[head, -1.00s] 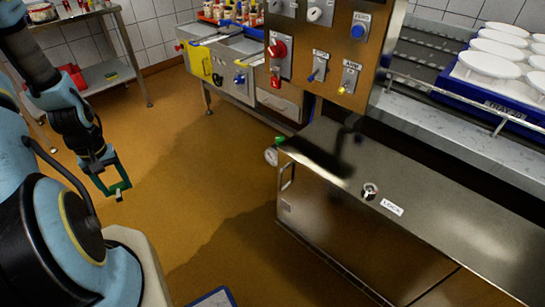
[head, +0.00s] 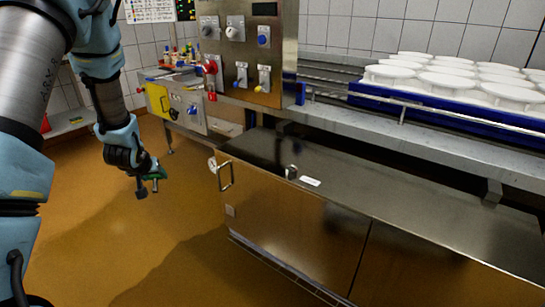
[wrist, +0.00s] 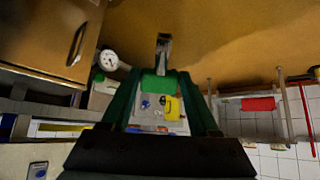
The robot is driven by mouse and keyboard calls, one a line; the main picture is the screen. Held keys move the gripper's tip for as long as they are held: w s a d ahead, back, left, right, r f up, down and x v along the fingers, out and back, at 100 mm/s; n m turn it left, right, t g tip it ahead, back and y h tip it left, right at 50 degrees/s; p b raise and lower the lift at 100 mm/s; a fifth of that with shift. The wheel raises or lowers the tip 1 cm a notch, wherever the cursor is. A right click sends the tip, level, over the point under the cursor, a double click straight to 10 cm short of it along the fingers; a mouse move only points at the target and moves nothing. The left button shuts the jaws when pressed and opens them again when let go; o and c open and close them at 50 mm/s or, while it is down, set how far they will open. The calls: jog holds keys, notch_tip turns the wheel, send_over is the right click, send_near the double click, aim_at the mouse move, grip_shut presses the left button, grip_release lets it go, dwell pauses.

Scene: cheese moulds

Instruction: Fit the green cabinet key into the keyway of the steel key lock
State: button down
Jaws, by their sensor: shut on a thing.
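The green cabinet key (wrist: 160,85) is held between the fingertips of my gripper (wrist: 160,98), seen in the wrist view. Its green head is in the jaws and its grey metal shaft points away from them. In the head view my gripper (head: 151,177) hangs over the open floor, left of the steel cabinet and apart from it. The steel key lock (head: 291,171) stands upright on the cabinet's top near its front edge, beside a white label. Its keyway is too small to make out. The lock does not show in the wrist view.
The steel cabinet (head: 290,225) has a door handle (head: 225,176) and a round gauge at its left end. A control panel (head: 240,55) with knobs rises behind. A blue tray (head: 420,108) of white moulds sits on the back shelf. The floor left of the cabinet is clear.

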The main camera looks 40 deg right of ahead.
jog(key=s+d+r+m+t+h+b, duration=0.1)
jog(key=d+m+t+h+b, duration=0.15)
jog(key=d, duration=0.55)
jog(key=s+d+m+t+h+b, duration=0.1)
jog(key=d+h+b, duration=0.25)
jog(key=d, duration=0.35)
jog(key=s+d+r+m+g+h+b, duration=0.2)
jog(key=s+d+r+m+h+b, duration=0.1)
jog(key=s+d, duration=0.7)
jog(key=s+d+r+m+g+h+b, duration=0.3)
jog(key=s+d+r+h+b, duration=0.3)
jog(key=s+d, duration=0.3)
jog(key=shift+s+d+r+g+h+b, duration=0.25)
jog(key=shift+s+d+g+h+b, duration=0.15)
jog(key=shift+d+h, duration=0.35)
jog(key=shift+a+f+b, duration=0.15)
jog(key=shift+b, duration=0.15)
jog(key=shift+f+b, duration=2.35)
jog(key=shift+f, duration=0.55)
jog(key=shift+f+b, duration=1.25)
jog(key=shift+b, duration=0.2)
jog(key=shift+c, duration=0.3)
grip_release()
